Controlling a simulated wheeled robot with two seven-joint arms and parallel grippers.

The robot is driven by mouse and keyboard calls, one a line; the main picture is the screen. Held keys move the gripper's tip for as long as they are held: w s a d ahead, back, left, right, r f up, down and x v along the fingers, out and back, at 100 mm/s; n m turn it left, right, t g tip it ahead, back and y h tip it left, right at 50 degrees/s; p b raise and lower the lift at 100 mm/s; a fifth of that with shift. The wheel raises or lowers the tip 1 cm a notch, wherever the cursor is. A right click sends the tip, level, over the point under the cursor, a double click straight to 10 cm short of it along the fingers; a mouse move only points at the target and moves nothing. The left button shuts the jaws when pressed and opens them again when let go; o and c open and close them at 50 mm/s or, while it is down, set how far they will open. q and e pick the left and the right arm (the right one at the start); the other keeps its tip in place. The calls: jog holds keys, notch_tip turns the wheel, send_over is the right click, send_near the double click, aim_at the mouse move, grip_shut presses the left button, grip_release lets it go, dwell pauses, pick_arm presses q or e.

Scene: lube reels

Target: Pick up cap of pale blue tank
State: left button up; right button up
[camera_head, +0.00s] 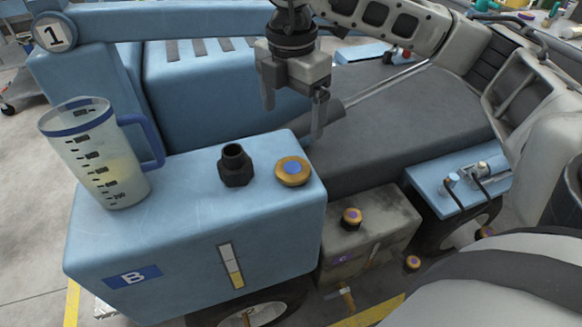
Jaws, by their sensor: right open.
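The pale blue tank (190,235), marked B, stands in the front left. Its cap (293,171) is a gold-brown disc with a blue centre and lies on the tank's top near the right edge. A black open filler neck (235,165) rises from the tank top just left of the cap, with nothing on it. My right gripper (293,120) hangs above and behind the cap, fingers pointing down, open and empty, apart from the cap. My left gripper is not in view.
A clear measuring jug (95,155) with a blue handle stands on the tank's left side. A smaller grey tank (365,240) with its own cap (351,216) sits lower right. A blue box (460,182) with fittings lies farther right. A blue bar crosses behind.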

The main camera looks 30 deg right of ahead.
send_over(293, 167)
jog(key=f, duration=0.7)
jog(key=shift+s+a+f, duration=0.1)
jog(key=shift+a, duration=0.15)
jog(key=shift+d+f+p, duration=0.15)
jog(key=shift+f+p, duration=0.15)
jog(key=shift+f, duration=1.1)
jog(key=shift+d+f+p, duration=0.1)
jog(key=shift+f+p, duration=0.15)
jog(key=shift+f, duration=1.1)
jog(key=shift+c, duration=0.3)
jog(key=c, duration=1.1)
